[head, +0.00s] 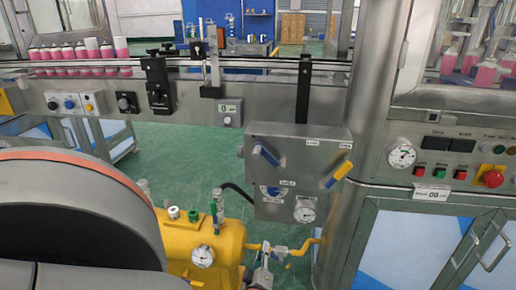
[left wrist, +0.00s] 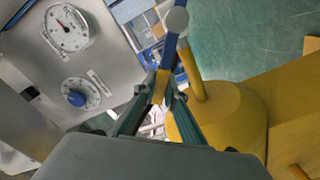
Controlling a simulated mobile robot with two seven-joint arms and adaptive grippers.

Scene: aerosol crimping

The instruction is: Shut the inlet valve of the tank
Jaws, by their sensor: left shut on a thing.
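The yellow tank (head: 232,240) stands at the lower middle of the head view, with a round gauge (head: 203,256) on it. Its rounded yellow body also shows in the left wrist view (left wrist: 240,112). In the left wrist view my left gripper (left wrist: 160,95) is shut on the inlet valve handle (left wrist: 170,52), a narrow blue bar that slants upward. The fingers hide the handle's lower part, and the valve body is not clear. My right gripper is not in view.
A grey panel (head: 325,150) with blue and yellow handles, a blue knob and a gauge hangs behind the tank. A steel cabinet (head: 440,170) stands to the right. A conveyor (head: 220,88) runs across the back. Green floor (head: 190,150) is open between them.

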